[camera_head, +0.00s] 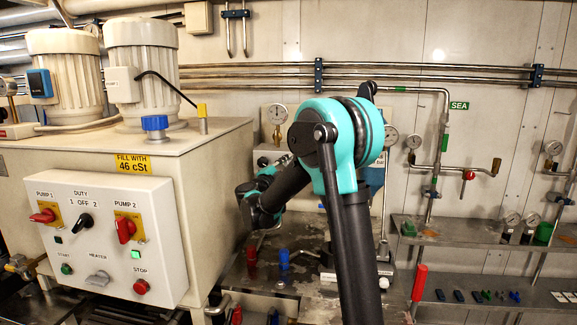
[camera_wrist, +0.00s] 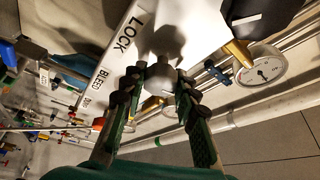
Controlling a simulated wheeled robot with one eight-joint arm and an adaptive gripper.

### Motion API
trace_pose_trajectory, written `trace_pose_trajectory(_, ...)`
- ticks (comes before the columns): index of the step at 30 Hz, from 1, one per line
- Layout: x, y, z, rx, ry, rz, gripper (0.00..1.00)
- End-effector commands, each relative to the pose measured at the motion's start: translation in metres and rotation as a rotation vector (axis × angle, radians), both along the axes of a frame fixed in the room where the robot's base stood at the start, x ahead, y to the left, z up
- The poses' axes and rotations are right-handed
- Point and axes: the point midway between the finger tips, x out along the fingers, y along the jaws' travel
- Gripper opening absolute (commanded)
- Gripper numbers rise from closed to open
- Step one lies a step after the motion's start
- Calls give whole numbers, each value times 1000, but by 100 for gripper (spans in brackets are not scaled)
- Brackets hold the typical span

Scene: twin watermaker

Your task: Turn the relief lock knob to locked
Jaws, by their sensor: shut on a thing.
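In the wrist view a rounded grey knob (camera_wrist: 160,75) sits between the fingertips of my gripper (camera_wrist: 161,88), which is shut on it. I take it for the relief lock knob. A white plate beside it carries the word LOCK (camera_wrist: 124,40), with BLEED (camera_wrist: 103,79) further down. The way the knob points is hard to tell, as the fingers and shadow cover part of it. In the head view my arm hides the knob and fingertips.
A control cabinet (camera_head: 108,235) with two pump motors stands at left. Pressure gauges hang on the back wall; one gauge (camera_wrist: 262,70) is close to the right of my fingers in the wrist view. Shelves (camera_head: 480,235) with small parts are at right. Red and blue fittings (camera_head: 284,260) stand on the bench.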

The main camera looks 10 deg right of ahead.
Motion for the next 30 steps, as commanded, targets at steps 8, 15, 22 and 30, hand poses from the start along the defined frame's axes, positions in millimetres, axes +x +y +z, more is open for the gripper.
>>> trace_pose_trajectory(8, 0, 0, -1, 139, -44, -1, 0)
trace_pose_trajectory(15, -1, -1, -1, 193, -61, -2, 0)
trace_pose_trajectory(22, -1, -1, -1, 201, -65, -1, 0)
trace_pose_trajectory(30, -1, -1, -1, 200, -65, -2, 34)
